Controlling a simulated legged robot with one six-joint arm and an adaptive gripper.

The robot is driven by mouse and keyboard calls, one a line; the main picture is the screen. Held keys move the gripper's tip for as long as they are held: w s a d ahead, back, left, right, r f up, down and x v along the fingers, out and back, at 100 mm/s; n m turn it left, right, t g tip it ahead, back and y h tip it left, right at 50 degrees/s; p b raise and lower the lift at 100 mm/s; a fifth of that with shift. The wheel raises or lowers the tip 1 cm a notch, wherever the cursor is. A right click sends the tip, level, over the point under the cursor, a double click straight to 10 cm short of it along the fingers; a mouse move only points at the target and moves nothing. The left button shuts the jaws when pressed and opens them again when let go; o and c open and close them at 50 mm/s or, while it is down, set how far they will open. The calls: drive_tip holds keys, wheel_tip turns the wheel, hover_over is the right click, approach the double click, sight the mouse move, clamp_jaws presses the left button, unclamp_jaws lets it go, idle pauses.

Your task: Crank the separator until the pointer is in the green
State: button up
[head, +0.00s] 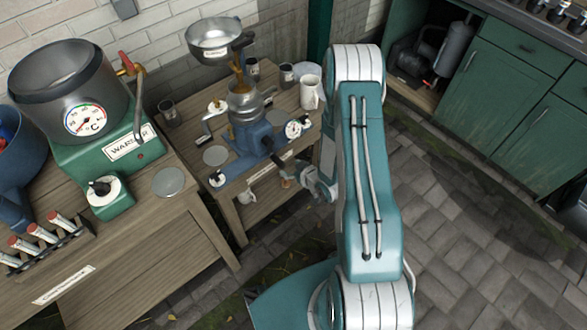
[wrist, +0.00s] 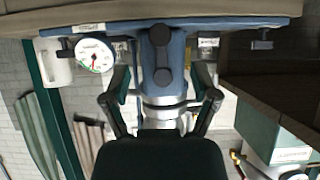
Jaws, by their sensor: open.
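The blue separator (head: 248,130), with a steel bowl (head: 214,36) above it, stands on the small wooden table. Contact with the crank is not visible.
A green warmer (head: 105,150) with a steel vat stands on the left bench. A white mug (head: 310,92) and small cups are behind the separator. Green cabinets (head: 510,110) line the right. The paved floor between is clear.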

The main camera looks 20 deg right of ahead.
sight(283, 164)
drive_tip(key=shift+x, duration=3.4)
drive_tip(key=shift+w+a+f, duration=0.15)
drive_tip(key=shift+w, duration=0.15)
clamp_jaws()
